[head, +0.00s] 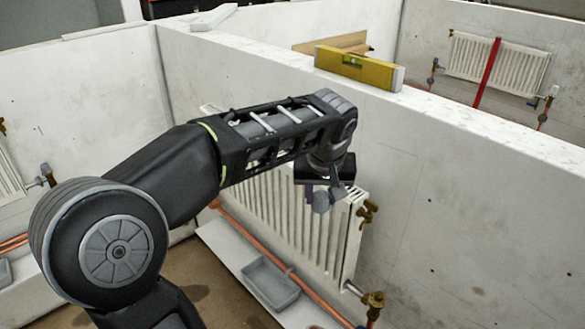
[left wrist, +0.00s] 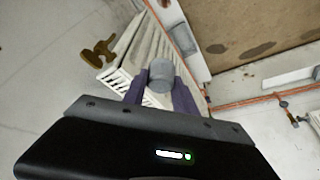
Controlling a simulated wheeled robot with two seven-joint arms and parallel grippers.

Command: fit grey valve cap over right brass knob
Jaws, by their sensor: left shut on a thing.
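The grey valve cap (head: 320,203) is held between the fingers of my left gripper (head: 322,194), in front of the upper right part of the white radiator (head: 300,215). In the left wrist view the cap (left wrist: 161,73) sits between the two purple fingers of the left gripper (left wrist: 160,90). A brass knob (head: 374,299) tops the valve at the radiator's lower right corner, below and right of the gripper, apart from the cap. A brass fitting (head: 368,211) is at the upper right; a brass piece (left wrist: 97,53) also shows in the left wrist view. My right gripper is out of view.
A yellow spirit level (head: 355,68) lies on top of the white partition wall (head: 450,190). A grey tray (head: 270,284) is below the radiator near copper pipes (head: 318,298). Another radiator (head: 495,64) with a red bar is in the bay beyond. Wall right of the radiator is clear.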

